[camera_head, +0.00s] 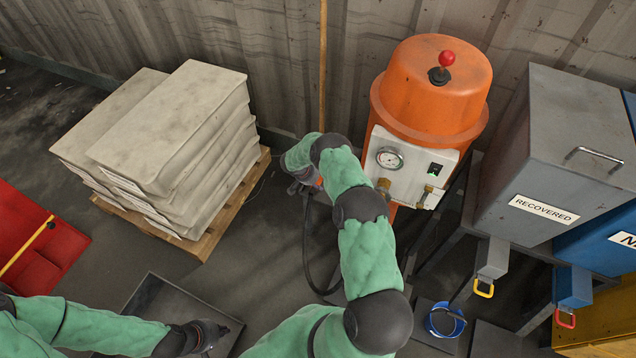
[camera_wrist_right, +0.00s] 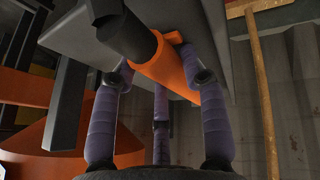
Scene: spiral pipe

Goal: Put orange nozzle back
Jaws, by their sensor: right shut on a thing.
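The orange nozzle (camera_wrist_right: 150,75) is between the purple padded fingers of my right gripper (camera_wrist_right: 163,74) in the right wrist view, with a dark cylindrical part joined to it. The fingers are closed around it. In the head view my right gripper (camera_head: 301,186) is left of the orange machine (camera_head: 430,105), and my arm hides most of it and the nozzle; only a small orange bit shows. A black hose (camera_head: 307,250) loops down below this gripper. My left gripper (camera_head: 210,335) is low at the left, away from the nozzle; its finger opening is unclear.
A pallet of stacked sacks (camera_head: 175,140) stands at the left. A wooden pole (camera_head: 323,70) leans on the metal wall. A grey "RECOVERED" bin (camera_head: 555,150) and blue bin (camera_head: 605,245) stand at the right. A dark tray (camera_head: 165,295) lies on the floor.

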